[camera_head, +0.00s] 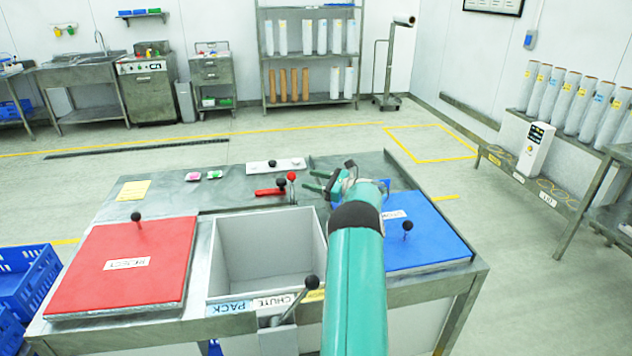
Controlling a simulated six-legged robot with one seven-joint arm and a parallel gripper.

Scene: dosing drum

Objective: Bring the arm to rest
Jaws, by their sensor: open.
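My arm reaches forward from the bottom of the view over the metal workbench (160,212). My gripper (312,181) is above the bench near its far side, with its green fingers pointing left and apart. Nothing shows between them. A red lever with dark and red knobs (270,191) stands just left of the fingertips; I cannot tell if they touch it. My forearm hides part of the blue lid (430,240) and the bench to the right of the open grey bin (265,250).
A red lid (125,265) with a black knob lies at the bench's left. A black-knobbed handle (300,298) rises at the front by the chute label. Blue crates (28,275) stand left.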

